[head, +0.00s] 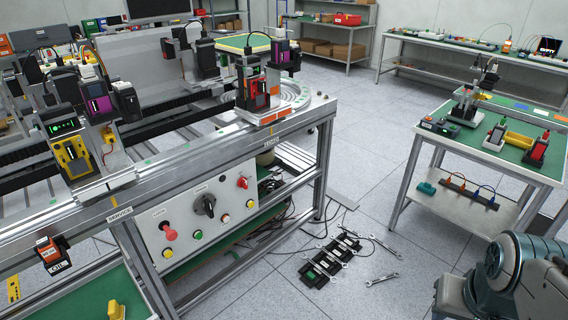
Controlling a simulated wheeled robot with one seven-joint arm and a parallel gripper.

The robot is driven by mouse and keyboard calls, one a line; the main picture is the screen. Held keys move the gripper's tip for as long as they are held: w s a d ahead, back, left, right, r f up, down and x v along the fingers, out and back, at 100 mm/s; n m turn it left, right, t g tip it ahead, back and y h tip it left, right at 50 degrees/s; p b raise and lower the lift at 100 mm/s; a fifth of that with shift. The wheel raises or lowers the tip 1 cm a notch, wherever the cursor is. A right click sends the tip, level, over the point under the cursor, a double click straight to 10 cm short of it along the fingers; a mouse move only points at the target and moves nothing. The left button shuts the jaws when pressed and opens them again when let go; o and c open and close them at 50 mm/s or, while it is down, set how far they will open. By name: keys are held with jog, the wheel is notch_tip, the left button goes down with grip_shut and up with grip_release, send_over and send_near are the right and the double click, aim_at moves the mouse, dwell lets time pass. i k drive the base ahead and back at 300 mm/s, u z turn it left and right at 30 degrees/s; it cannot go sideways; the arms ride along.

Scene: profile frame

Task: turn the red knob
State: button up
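A grey-white control panel (190,240) is on the front of the workbench frame, below its top rail. A small red knob (242,183) sits at the panel's upper right. A larger red mushroom-shaped control (170,232) stands out at the panel's left. A black rotary knob (205,206) is between them. The exact turn position of the red knob is too small to tell. Part of my arm shows at the bottom right, well right of the panel. My gripper's fingers are not in view.
Small green and yellow buttons (168,253) line the panel's lower part. Black modules (330,258), wrenches (382,278) and loose cables lie on the floor right of the bench. A green-topped table (470,140) stands at the right. Open tiled floor lies between.

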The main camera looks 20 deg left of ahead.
aim_at(243, 182)
jog(key=u, duration=0.35)
jog(key=i, duration=0.75)
jog(key=u, duration=1)
jog(key=i, duration=0.3)
jog(key=u, duration=0.25)
